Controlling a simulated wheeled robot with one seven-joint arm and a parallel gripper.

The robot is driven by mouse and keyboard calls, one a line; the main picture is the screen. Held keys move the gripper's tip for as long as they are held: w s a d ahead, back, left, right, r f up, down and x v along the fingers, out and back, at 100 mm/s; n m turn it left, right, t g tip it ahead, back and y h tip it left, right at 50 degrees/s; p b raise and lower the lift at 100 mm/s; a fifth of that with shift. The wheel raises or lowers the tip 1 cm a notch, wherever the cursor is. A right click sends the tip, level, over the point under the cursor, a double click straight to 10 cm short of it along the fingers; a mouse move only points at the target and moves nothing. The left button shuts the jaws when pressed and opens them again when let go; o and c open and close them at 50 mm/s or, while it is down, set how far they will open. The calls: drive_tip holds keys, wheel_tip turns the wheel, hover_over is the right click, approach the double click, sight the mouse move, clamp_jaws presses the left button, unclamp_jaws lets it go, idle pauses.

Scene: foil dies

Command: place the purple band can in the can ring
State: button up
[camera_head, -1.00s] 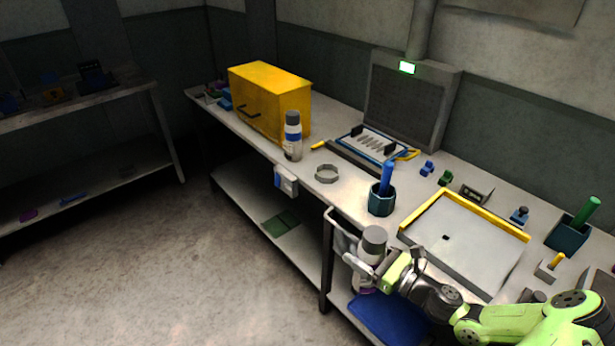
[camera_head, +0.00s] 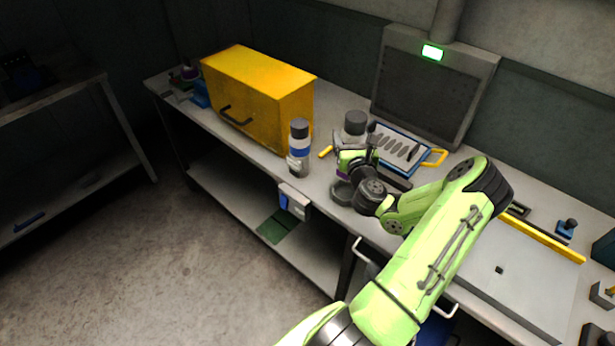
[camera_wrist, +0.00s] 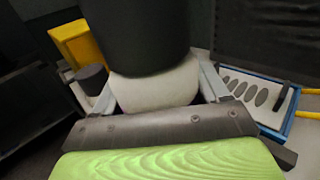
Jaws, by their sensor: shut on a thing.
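The purple band can (camera_head: 355,123) has a dark grey cap and pale body and stands about upright in my gripper (camera_head: 352,153). A bit of its purple band shows beside the gripper. In the wrist view its dark cap and pale shoulder (camera_wrist: 155,88) fill the middle, between the two fingers of my gripper (camera_wrist: 155,82). The can ring (camera_head: 342,192), a grey ring on the bench, is partly hidden by my wrist. The can is over or close to the ring; its base is hidden, so I cannot tell whether they touch.
A blue-banded can (camera_head: 299,150) stands just left of the ring near the front edge; its dark cap shows in the wrist view (camera_wrist: 92,79). A yellow cabinet (camera_head: 258,95) is behind it. A blue-framed tray (camera_head: 401,137) with grey ovals lies to the right.

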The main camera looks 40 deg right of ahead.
wheel_tip(320, 180, down, 10)
drive_tip(key=b, duration=0.4)
drive_tip(key=shift+s+d+r+b, duration=0.1)
drive_tip(key=shift+d+b, duration=0.05)
drive_tip(key=shift+b, duration=0.25)
drive_tip(key=shift+r, duration=0.15)
drive_tip(key=o, duration=1.4)
drive_tip(key=shift+f, duration=0.2)
drive_tip(key=shift+r, duration=0.1)
drive_tip(key=p+v, duration=0.6)
drive_tip(key=v, duration=0.6)
drive_tip(key=shift+r, duration=0.1)
